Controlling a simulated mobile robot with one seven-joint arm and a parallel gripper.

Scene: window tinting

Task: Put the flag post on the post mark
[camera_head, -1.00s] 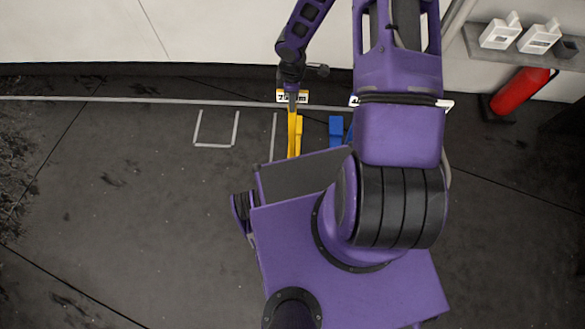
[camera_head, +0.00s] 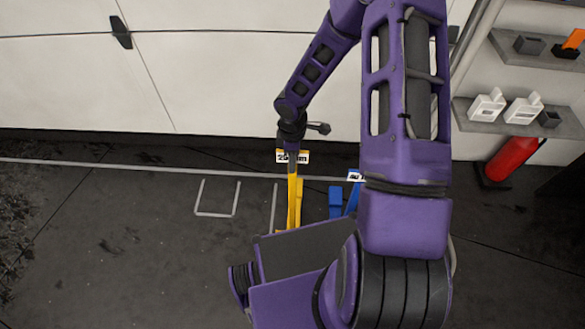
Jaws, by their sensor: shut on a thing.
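My gripper (camera_head: 292,148) reaches down at the wall side of the floor, shut on the top of a yellow flag post (camera_head: 294,205). The post bears a white and yellow sign with partly covered lettering. Its lower end is close to the floor; I cannot tell if it touches. An empty pale three-sided outline (camera_head: 217,215), which looks like a post mark, lies on the floor to the left. Another pale line (camera_head: 274,207) runs just left of the yellow post; the rest of that outline is hidden.
A blue post (camera_head: 335,203) stands right of the yellow one, with a small sign (camera_head: 355,176) partly behind my arm. A pale floor line (camera_head: 120,167) runs along the white panelled wall. A red extinguisher (camera_head: 512,162) and shelves (camera_head: 480,113) are at right.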

